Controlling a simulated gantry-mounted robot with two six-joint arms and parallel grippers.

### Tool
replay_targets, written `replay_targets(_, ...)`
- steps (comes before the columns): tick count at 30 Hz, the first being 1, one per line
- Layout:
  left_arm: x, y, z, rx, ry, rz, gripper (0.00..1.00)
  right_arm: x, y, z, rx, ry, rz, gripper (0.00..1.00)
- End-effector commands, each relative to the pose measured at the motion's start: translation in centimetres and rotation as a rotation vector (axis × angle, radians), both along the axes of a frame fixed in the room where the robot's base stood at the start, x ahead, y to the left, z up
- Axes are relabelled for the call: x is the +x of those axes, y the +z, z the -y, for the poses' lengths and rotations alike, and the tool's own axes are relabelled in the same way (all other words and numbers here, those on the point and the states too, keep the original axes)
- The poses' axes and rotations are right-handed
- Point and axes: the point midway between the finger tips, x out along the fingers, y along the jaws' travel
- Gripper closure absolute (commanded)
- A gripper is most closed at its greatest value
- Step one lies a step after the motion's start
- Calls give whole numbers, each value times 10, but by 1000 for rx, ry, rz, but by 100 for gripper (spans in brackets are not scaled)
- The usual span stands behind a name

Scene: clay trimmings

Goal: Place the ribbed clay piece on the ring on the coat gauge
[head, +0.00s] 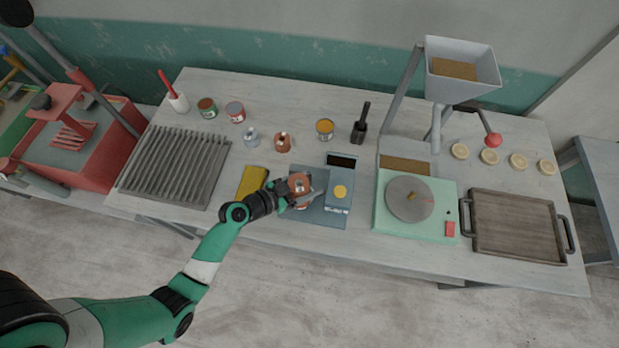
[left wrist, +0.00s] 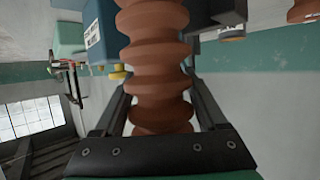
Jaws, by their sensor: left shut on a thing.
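My left gripper (head: 298,190) is shut on the ribbed clay piece (head: 300,180), a terracotta body with stacked ridges. In the left wrist view the clay piece (left wrist: 155,70) stands between the fingers. The coat gauge is a blue box (head: 340,203) with a yellow round button, on a blue-grey base plate (head: 318,219). The held piece is over the left part of that plate, beside the box; I cannot tell if it touches. The ring is not discernible, perhaps hidden by gripper and piece. The gauge (left wrist: 103,30) also shows behind the piece in the left wrist view.
A yellow sponge (head: 252,181) lies left of the gripper, near a ribbed grey rack (head: 175,165). Another terracotta piece (head: 283,143), cans and a black brush (head: 360,125) stand behind. A green turntable unit (head: 443,190) and a wooden tray (head: 515,225) are at right.

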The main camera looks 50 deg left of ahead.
Motion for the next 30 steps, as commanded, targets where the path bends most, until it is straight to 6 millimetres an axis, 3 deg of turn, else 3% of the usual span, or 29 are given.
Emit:
replay_targets(5, 6, -2, -4, 1, 1, 4, 100, 0, -2, 0, 0, 0, 0, 100)
replay_targets(12, 27, -23, -20, -1, 2, 4, 100, 0, -15, 0, 0, 0, 0, 100)
replay_targets(24, 28, -27, -20, 0, 1, 4, 100, 0, -18, 0, 0, 0, 0, 100)
replay_targets(25, 27, -27, -19, 0, 0, 0, 22, 0, -17, 0, 0, 0, 0, 100)
replay_targets(27, 27, -27, -19, 0, 0, 0, 13, 0, -17, 0, 0, 0, 0, 100)
replay_targets(30, 27, -27, -19, 0, 0, 0, 13, 0, -17, 0, 0, 0, 0, 100)
